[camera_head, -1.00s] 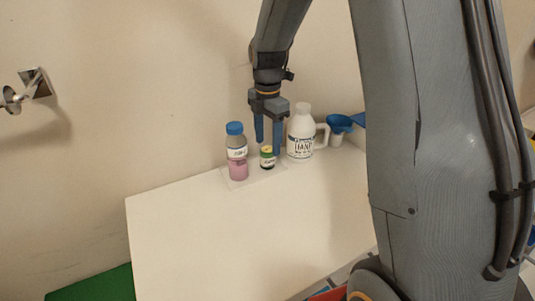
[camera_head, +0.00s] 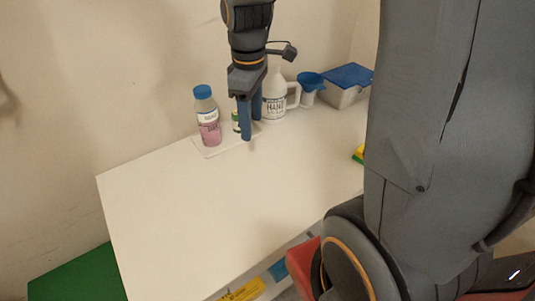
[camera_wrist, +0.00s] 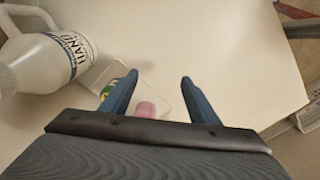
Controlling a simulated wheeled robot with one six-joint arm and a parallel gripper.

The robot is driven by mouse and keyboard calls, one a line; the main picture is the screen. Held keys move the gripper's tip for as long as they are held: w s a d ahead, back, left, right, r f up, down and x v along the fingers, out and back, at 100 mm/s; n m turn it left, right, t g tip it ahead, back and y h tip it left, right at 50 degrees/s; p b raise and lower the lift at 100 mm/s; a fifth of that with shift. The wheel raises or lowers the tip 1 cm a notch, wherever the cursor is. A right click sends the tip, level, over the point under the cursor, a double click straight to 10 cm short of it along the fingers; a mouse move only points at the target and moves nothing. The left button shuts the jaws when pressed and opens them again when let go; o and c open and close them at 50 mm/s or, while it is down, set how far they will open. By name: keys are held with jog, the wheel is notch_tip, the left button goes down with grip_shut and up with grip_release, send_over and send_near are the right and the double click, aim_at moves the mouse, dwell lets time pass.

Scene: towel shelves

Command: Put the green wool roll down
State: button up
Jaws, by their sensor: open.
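My gripper (camera_head: 251,129) is open and empty above the white tabletop (camera_head: 190,205), close to the thin clear tray (camera_head: 211,152). It also shows in the wrist view (camera_wrist: 158,78), fingers apart. A small jar with a green and yellow label (camera_head: 236,117) stands on the tray just behind the fingers, partly hidden by one of them. A bottle of pink liquid with a blue cap (camera_head: 208,118) stands upright on the tray to the left. I cannot make out a green wool roll in either view.
A yellow and green item (camera_head: 358,153) lies at the right edge. The front of the tabletop is clear. Something green (camera_head: 80,277) lies low at left.

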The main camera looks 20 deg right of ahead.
jog(key=s+f+m, duration=0.1)
jog(key=s+m, duration=0.2)
jog(key=s+f+m, duration=0.1)
jog(key=s+m, duration=0.2)
jog(key=s, duration=0.1)
jog(key=s+f+m, duration=0.1)
jog(key=s+m, duration=0.3)
jog(key=shift+a+f, duration=0.1)
jog(key=shift+a, duration=0.1)
dwell(0.6)
